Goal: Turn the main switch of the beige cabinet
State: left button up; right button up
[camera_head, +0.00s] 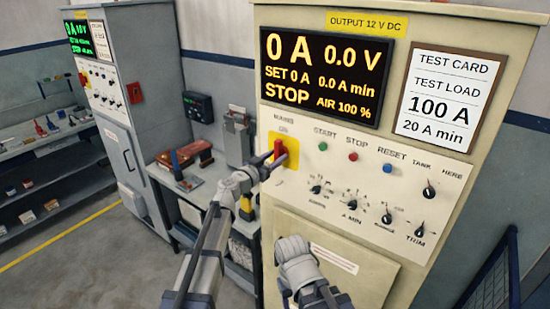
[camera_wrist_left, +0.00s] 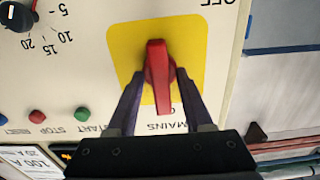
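The beige cabinet (camera_head: 480,45) fills the right half of the head view. Its main switch is a red handle (camera_wrist_left: 157,75) on a yellow plate (camera_wrist_left: 120,50); the plate also shows in the head view (camera_head: 290,163). The handle stands upright in the left wrist view, where the panel lettering is upside down. My left gripper (camera_wrist_left: 159,80) is at the switch, one finger on each side of the handle. Yellow shows between the fingers and the handle, so it looks open around it. The cabinet's display (camera_head: 322,78) reads 0 A, 0.0 V and STOP.
Green (camera_head: 323,146), red (camera_head: 353,157) and blue (camera_head: 387,168) buttons sit right of the switch, with several black knobs below. A grey cabinet (camera_head: 140,60) and a small bench (camera_head: 205,190) stand at the left. A dark mesh frame (camera_head: 490,285) is at the lower right.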

pick_arm(q)
jog(key=shift+o, duration=0.3)
jog(key=v, duration=0.7)
jog(key=shift+s+a, duration=0.25)
jog(key=shift+s, duration=0.05)
